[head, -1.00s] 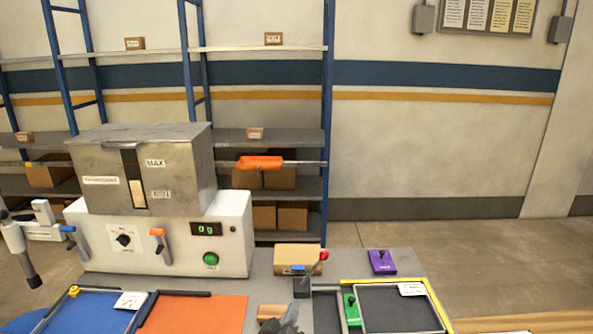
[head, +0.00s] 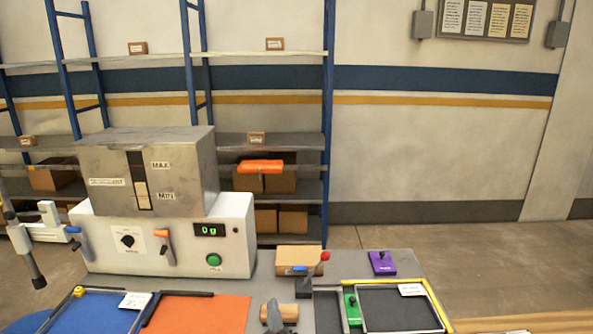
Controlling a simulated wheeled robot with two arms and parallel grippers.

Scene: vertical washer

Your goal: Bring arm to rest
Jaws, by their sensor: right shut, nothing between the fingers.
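My right gripper (head: 275,316) shows at the bottom edge of the head view, small and dark grey. Its fingers look closed, with nothing held. It is in front of a tan cylinder (head: 291,312) between the orange mat and the dark tray; I cannot tell if they touch. The rest of my right arm is below the picture.
A washer with a steel top (head: 200,165) and white control base (head: 180,240) stands at the left. On the table are a blue mat (head: 90,312), an orange mat (head: 200,314), a yellow-edged tray (head: 437,303), a red-knobbed lever (head: 325,256), a cardboard box (head: 299,254) and a purple block (head: 382,262).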

